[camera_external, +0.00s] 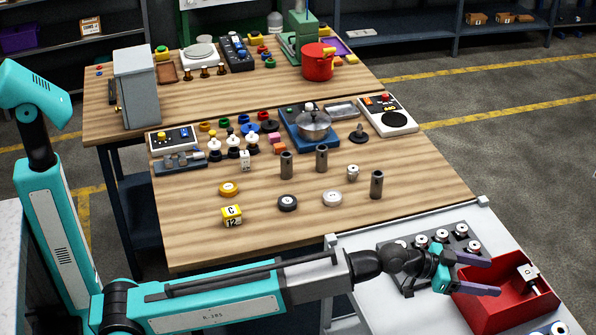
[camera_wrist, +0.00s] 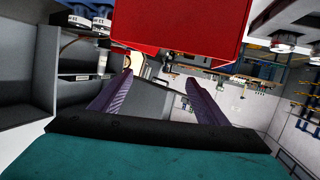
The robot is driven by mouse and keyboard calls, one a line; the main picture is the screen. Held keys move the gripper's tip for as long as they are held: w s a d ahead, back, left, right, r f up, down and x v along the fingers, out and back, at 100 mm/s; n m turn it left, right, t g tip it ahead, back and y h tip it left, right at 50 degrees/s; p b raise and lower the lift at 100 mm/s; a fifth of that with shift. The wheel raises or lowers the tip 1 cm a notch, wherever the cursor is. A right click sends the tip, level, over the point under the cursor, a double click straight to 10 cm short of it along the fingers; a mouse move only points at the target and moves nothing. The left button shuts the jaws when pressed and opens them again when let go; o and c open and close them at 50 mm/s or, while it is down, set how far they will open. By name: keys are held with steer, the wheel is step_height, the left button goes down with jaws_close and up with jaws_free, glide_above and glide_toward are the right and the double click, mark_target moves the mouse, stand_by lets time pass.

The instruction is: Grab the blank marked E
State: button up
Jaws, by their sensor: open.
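Several small pale cylindrical blanks with dark centres stand in a grey rack (camera_external: 458,240) at the lower right of the external view. A pale blank (camera_external: 529,274) shows inside the red bin (camera_external: 490,318), and another pale round piece (camera_external: 558,329) is at the bottom edge. I cannot read an E on any of them. My gripper (camera_external: 494,277) is open, its purple fingers pointing right above the red bin, beside the rack. In the wrist view my gripper (camera_wrist: 160,78) is spread and empty, with the red bin (camera_wrist: 180,22) beyond its tips. Pale blanks (camera_wrist: 80,16) show at the upper left.
The wooden table (camera_external: 180,235) holds a yellow cube marked C and 12 (camera_external: 232,215), dark cylinders (camera_external: 321,157), discs (camera_external: 288,203) and a pot on a blue base (camera_external: 314,122). A grey box (camera_external: 138,88) stands farther back. The wooden table's near front is mostly clear.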

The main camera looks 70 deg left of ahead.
steer(key=a+g+y+p, duration=0.2)
steer(key=a+y, duration=0.2)
steer(key=a, duration=1.9)
steer(key=s+a+f+n+g+y+p, duration=0.15)
steer(key=s+a, duration=0.45)
steer(key=a, duration=0.6)
steer(key=s+a+f+g+y+p, duration=0.1)
steer(key=s+a+g, duration=0.3)
steer(key=a, duration=0.7)
step_height(320, 180, up, 2)
steer(key=n+g+h+p, duration=0.2)
steer(key=n+g+p, duration=0.2)
steer(key=g, duration=0.3)
glide_above(228, 186)
steer(key=shift+d+t+y, duration=0.15)
steer(key=shift+t+y, duration=0.1)
steer(key=shift+f+p, duration=1.05)
steer(key=shift+f, duration=3.2)
